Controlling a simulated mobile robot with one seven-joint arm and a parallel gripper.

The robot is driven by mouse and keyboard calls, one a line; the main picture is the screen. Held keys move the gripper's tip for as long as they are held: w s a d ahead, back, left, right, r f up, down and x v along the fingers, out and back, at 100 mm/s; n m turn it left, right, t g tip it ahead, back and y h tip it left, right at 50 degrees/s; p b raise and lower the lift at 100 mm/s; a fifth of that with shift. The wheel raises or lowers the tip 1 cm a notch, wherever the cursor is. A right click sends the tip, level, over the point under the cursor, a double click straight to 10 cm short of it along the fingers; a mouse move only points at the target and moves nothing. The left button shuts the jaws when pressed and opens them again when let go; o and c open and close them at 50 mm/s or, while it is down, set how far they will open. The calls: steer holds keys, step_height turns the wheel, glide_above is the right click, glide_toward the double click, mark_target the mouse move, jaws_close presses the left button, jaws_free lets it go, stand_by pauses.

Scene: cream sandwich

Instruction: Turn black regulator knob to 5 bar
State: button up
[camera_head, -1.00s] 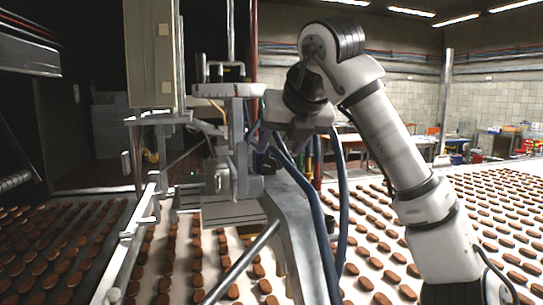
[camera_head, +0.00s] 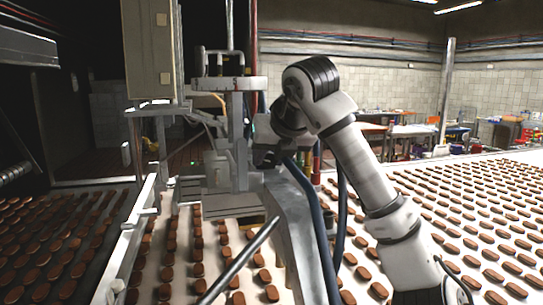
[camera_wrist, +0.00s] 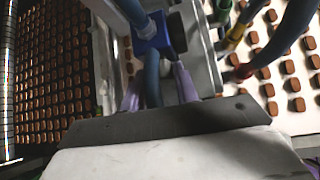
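In the wrist view, a blue regulator body (camera_wrist: 153,38) sits at top centre with a dark, rounded knob (camera_wrist: 177,32) on its right side. My gripper (camera_wrist: 157,72) has two purple fingers spread apart, pointing toward the regulator. A thick blue hose runs between the fingers, in front of the regulator. The fingers appear short of the knob; contact cannot be told. The scale and the pressure reading are not legible. In the head view, my wrist reaches the machine column, and the fingers are hard to make out against dark parts and hoses.
Blue hoses (camera_head: 316,232) hang close to my wrist. A grey machine frame (camera_head: 291,228) and a metal post (camera_head: 237,141) stand beside it. A cream cabinet (camera_head: 150,51) is at upper left. Conveyors carry rows of brown biscuits (camera_head: 484,222) on both sides.

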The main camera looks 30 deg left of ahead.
steer(key=c, duration=0.3)
steer(key=shift+w+d+f+m+g+y+b, duration=0.15)
steer(key=shift+m+g+y+b, duration=0.25)
steer(key=shift+m+g+y, duration=0.1)
steer(key=shift+g+y, duration=0.3)
steer(key=shift+y, duration=0.1)
steer(key=o, duration=1)
steer(key=b+v, duration=0.3)
steer(key=v, duration=1.1)
